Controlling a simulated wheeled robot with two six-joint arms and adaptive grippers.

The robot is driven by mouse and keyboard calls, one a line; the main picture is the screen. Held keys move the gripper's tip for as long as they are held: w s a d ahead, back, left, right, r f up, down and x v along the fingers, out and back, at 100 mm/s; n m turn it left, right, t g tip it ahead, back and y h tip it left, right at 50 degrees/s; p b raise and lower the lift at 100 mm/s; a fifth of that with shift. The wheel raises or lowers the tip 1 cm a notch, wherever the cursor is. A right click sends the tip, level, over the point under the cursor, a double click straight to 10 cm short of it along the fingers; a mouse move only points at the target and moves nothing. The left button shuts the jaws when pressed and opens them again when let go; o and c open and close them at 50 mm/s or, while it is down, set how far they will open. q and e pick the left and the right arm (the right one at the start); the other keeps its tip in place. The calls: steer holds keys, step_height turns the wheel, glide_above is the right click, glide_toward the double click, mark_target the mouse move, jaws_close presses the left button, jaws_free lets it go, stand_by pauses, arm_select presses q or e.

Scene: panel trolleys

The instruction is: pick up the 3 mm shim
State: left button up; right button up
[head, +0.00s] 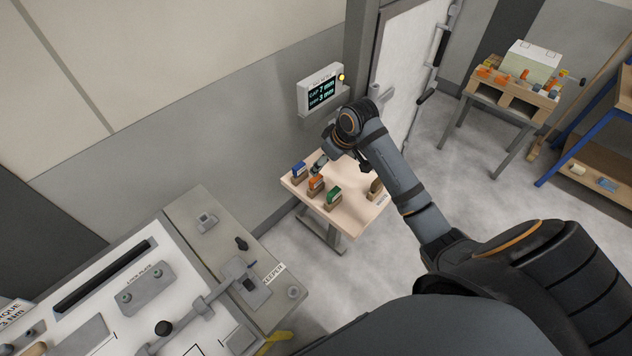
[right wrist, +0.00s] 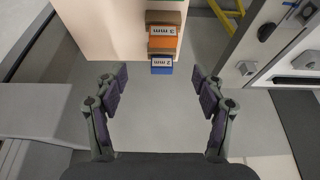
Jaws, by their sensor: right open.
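The orange shim (right wrist: 162,43) carries a white label that reads 3 mm in the right wrist view. It also shows on the small table in the head view (head: 316,187), between a blue shim (head: 298,172) and a green shim (head: 333,197). The blue one, labelled 2 mm, sits nearest my fingers in the right wrist view (right wrist: 161,69). My right gripper (right wrist: 155,88) is open and empty, its fingers wide apart and short of the shims. In the head view the right arm partly covers the table. My left gripper is not in view.
The small light-wood table (head: 350,207) also holds a brown block (head: 376,187) on its right side. A wall display (head: 321,91) above it reads gap 7 mm, shim 3 mm. A grey workbench (head: 205,215) with fixtures stands at lower left. A white door (head: 408,60) is behind.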

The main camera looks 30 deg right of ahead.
mark_target(316, 178)
steer(key=p+x, duration=0.1)
steer(key=x, duration=0.1)
steer(key=p+x, duration=0.1)
steer(key=x, duration=0.2)
steer(key=p+x, duration=0.1)
steer(key=x, duration=0.1)
steer(key=shift+s+a+f, duration=0.15)
steer(key=shift+s+f, duration=0.15)
steer(key=shift+s, duration=0.05)
steer(key=x, duration=0.2)
steer(key=shift+f+p, duration=0.25)
steer(key=shift+p, duration=0.1)
steer(key=shift+w+f, duration=0.15)
steer(key=shift+f, duration=0.1)
steer(key=c, duration=1)
steer(key=shift+r, duration=0.15)
steer(key=shift+c, duration=0.2)
